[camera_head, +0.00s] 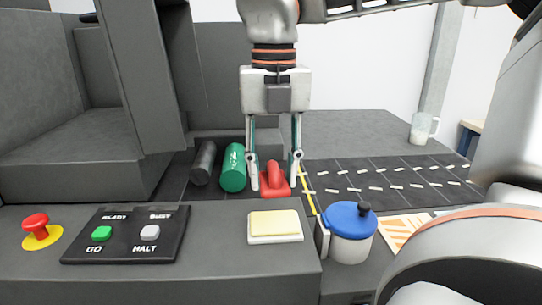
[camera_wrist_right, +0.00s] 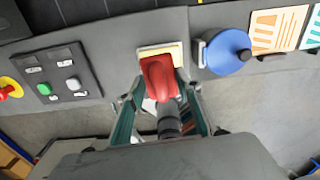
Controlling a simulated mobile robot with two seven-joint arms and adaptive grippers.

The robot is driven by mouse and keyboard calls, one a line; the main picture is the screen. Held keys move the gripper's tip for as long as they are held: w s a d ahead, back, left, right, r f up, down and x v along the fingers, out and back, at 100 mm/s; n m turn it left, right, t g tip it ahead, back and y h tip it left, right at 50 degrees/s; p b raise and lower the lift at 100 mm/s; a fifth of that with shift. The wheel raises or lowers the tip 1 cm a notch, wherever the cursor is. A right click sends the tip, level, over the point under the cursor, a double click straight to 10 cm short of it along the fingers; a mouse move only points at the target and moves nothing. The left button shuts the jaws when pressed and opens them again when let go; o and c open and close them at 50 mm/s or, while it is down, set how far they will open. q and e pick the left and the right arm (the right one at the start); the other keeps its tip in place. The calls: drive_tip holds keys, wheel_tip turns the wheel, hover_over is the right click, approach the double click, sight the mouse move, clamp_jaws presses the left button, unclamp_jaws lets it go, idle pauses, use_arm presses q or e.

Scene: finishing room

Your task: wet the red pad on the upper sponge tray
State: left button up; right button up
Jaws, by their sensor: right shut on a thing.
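My right gripper (camera_head: 274,178) is shut on the red pad (camera_head: 274,187), gripping its raised handle from above. In the right wrist view the red pad (camera_wrist_right: 158,78) sits between the fingers and partly overlaps the sponge tray. The sponge tray (camera_head: 275,240), white with a pale yellow sponge, lies on the grey ledge; it also shows in the right wrist view (camera_wrist_right: 149,50). In the head view the pad appears just beyond the tray's far edge; I cannot tell its exact height. My left gripper is not in view.
A blue-lidded jar (camera_head: 350,235) stands right of the tray. A button panel (camera_head: 125,250) and red stop button (camera_head: 36,225) are at left. A green cylinder (camera_head: 232,168) and a dark cylinder (camera_head: 203,163) lie beyond, left of the pad. A mug (camera_head: 420,130) stands far right.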

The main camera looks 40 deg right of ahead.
sight(275, 221)
drive_tip(key=shift+s+f, duration=0.1)
drive_tip(key=shift+f, duration=0.25)
wheel_tip(275, 221, down, 3)
drive_tip(key=shift+f+b, duration=0.15)
drive_tip(key=shift+b, duration=0.6)
drive_tip(key=shift+f, duration=0.65)
drive_tip(key=shift+f+b, duration=0.35)
drive_tip(key=shift+f, duration=0.15)
drive_tip(key=shift+s+f+b, duration=0.1)
drive_tip(key=shift+f+b, duration=0.45)
drive_tip(key=shift+f, duration=0.1)
idle(2.0)
